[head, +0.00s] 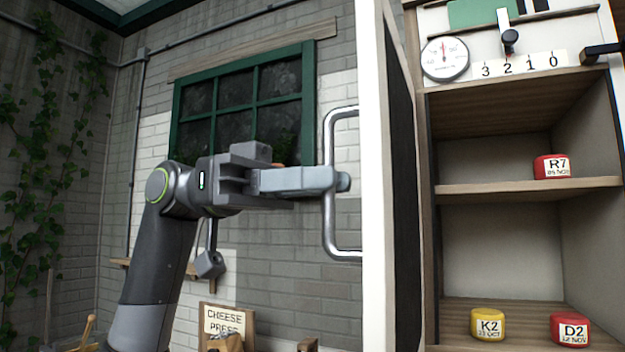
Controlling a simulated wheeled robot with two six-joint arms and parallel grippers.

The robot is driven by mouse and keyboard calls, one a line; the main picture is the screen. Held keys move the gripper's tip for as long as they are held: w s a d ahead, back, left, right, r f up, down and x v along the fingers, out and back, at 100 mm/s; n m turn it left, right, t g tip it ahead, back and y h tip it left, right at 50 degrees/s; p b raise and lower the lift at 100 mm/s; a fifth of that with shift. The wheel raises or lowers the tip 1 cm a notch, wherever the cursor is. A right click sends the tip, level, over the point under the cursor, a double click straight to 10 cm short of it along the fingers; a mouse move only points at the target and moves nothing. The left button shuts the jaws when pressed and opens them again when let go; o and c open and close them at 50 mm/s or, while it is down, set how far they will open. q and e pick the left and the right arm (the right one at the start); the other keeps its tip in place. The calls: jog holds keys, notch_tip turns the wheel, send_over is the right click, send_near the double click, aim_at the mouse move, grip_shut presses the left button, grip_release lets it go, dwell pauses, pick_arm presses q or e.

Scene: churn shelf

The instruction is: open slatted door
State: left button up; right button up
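The door (374,240) stands swung out from the shelf cabinet and shows nearly edge-on, with a white edge and a dark face towards the shelves. A D-shaped metal handle (330,232) sticks out from its left side. My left gripper (338,181) reaches in from the left and its fingers are at the middle of the handle's upright bar, covering it there. The fingers look shut on the bar; the far finger is mostly hidden. My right gripper is not in view.
The open cabinet (455,189) holds a red R7 round (552,167) on the middle shelf, and a yellow K2 round (487,324) and a red D2 round (570,329) below. A dial gauge (445,60) and a lever (509,38) are above. A cheese press sign (226,321) stands lower left.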

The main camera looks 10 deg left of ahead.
pick_arm(q)
jog(key=shift+o, duration=1)
jog(key=shift+w+d, duration=0.1)
jog(key=b+v, duration=0.2)
jog(key=v, duration=1.5)
jog(key=shift+a, duration=0.25)
